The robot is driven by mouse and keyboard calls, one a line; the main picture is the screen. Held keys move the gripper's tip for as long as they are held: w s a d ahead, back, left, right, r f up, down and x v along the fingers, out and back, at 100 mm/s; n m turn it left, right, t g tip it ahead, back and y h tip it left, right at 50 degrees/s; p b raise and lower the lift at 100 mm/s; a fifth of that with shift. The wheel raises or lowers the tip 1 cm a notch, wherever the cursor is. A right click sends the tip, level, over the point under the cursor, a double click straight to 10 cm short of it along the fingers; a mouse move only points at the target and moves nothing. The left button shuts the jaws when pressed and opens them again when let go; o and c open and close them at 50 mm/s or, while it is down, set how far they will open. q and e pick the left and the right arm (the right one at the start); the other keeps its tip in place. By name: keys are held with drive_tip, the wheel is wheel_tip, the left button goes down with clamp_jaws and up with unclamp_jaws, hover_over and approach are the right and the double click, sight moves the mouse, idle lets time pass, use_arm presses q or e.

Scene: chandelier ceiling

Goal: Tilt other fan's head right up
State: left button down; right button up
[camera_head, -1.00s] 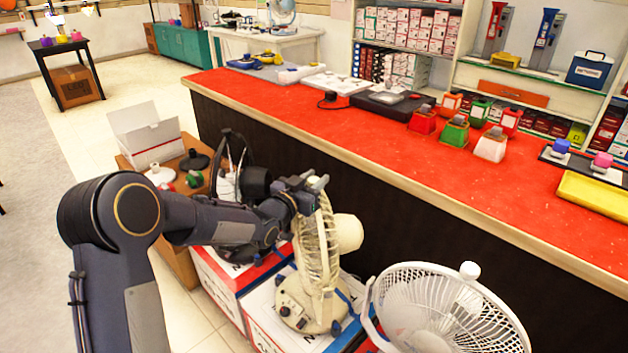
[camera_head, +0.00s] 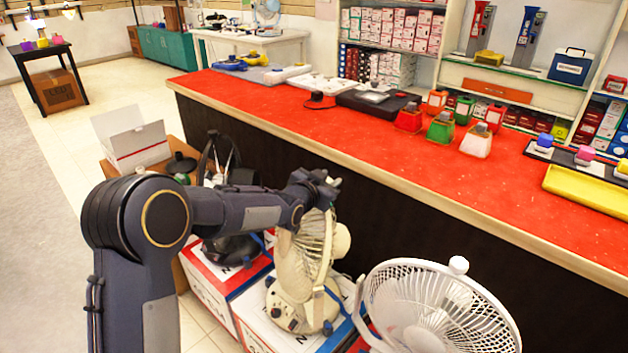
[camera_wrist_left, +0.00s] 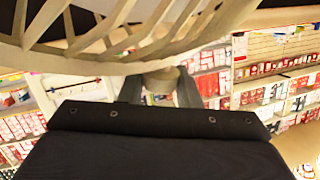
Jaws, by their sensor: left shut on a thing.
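The cream fan (camera_head: 305,262) stands on a white, red and blue box. Its round cage leans with its top to the right, and its motor housing (camera_head: 342,240) is on the right side. My left gripper (camera_head: 331,181) is at the top of this cage. In the left wrist view the cream cage (camera_wrist_left: 120,45) fills the top, and the gripper (camera_wrist_left: 160,88) is shut on a small tan part at the cage's edge. The white fan (camera_head: 437,308) stands at the front right, its cage tilted up, apart from my gripper. My right gripper is out of view.
A long red counter (camera_head: 400,150) runs close behind the fans, with red, green and white containers on it. A dark fan (camera_head: 232,245) stands behind my left arm. An open white box (camera_head: 135,145) is at the left. The tiled floor there is clear.

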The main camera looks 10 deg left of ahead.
use_arm(q)
drive_tip(key=shift+w+d+f+m+g+y, duration=0.15)
drive_tip(key=shift+w+d+f, duration=0.1)
drive_tip(key=shift+d, duration=0.2)
drive_tip(key=shift+w+d+f+m+g+y, duration=0.1)
drive_tip(key=shift+d+f+m+g, duration=0.15)
drive_tip(key=shift+d, duration=0.25)
drive_tip(key=shift+w+d+f+m+g+y, duration=0.15)
drive_tip(key=shift+w+d+f, duration=0.1)
drive_tip(key=shift+d, duration=0.2)
drive_tip(key=c, duration=1.1)
unclamp_jaws()
drive_tip(key=v, duration=0.7)
drive_tip(key=shift+s, duration=0.2)
drive_tip(key=shift+s+a, duration=0.1)
drive_tip(key=shift+s, duration=0.1)
